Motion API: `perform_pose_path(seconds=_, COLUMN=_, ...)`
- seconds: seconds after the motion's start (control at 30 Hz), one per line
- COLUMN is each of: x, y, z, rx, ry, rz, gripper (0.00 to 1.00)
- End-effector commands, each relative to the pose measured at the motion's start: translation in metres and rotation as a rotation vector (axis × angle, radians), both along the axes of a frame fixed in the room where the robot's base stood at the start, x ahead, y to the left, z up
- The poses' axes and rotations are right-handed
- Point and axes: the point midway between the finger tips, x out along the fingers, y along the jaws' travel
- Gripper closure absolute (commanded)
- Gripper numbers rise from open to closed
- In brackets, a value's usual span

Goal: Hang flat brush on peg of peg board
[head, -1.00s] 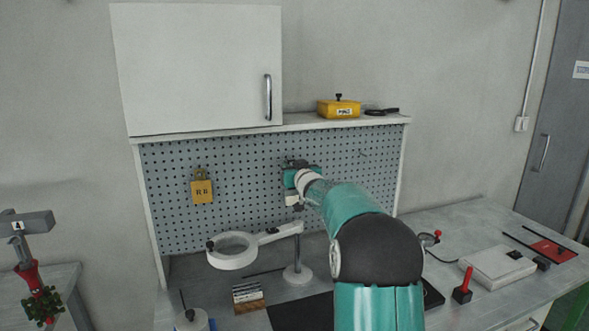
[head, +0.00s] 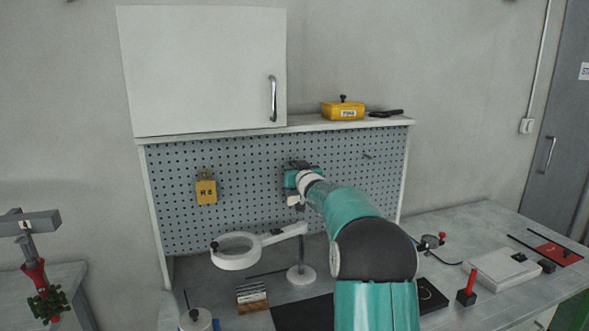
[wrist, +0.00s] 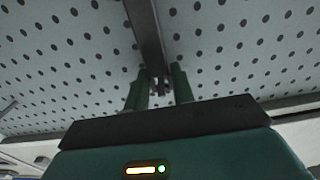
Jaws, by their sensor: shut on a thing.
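My gripper (wrist: 160,86) is up against the grey peg board (head: 240,220), near its middle in the head view. In the wrist view its two green fingers are shut on a dark, narrow strip, which I take to be the flat brush (wrist: 149,32). The strip runs up out of the picture, close in front of the perforated board (wrist: 235,70); contact with the board cannot be told. In the head view my arm hides most of the held piece. A small peg (head: 367,156) sticks out at the board's upper right.
A yellow padlock-shaped piece (head: 206,191) hangs at the board's left. A white ring magnifier (head: 237,251) stands below. The shelf above holds a yellow box (head: 343,111) and a dark tool (head: 386,113). A white cabinet (head: 200,70) overhangs the left. A red-handled item (head: 467,287) stands right.

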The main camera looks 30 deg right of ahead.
Motion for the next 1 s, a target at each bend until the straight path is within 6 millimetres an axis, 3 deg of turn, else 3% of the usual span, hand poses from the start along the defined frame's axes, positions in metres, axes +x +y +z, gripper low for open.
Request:
perform_pose_path(seconds=0.17, x=0.000, y=0.000, z=0.000, rx=0.000, ry=0.000, rz=0.000, gripper=1.00)
perform_pose_path(seconds=0.2, x=0.000, y=0.000, z=0.000, rx=0.000, ry=0.000, rz=0.000, gripper=0.74)
perform_pose_path(seconds=0.33, x=0.000, y=0.000, z=0.000, rx=0.000, ry=0.000, rz=0.000, gripper=0.50)
perform_pose_path(seconds=0.73, x=-0.006, y=0.001, z=0.001, rx=-0.001, ry=0.000, rz=0.000, gripper=0.50)
perform_pose_path(seconds=1.0, x=-0.049, y=0.012, z=0.001, rx=-0.002, ry=0.000, rz=-0.001, gripper=0.50)
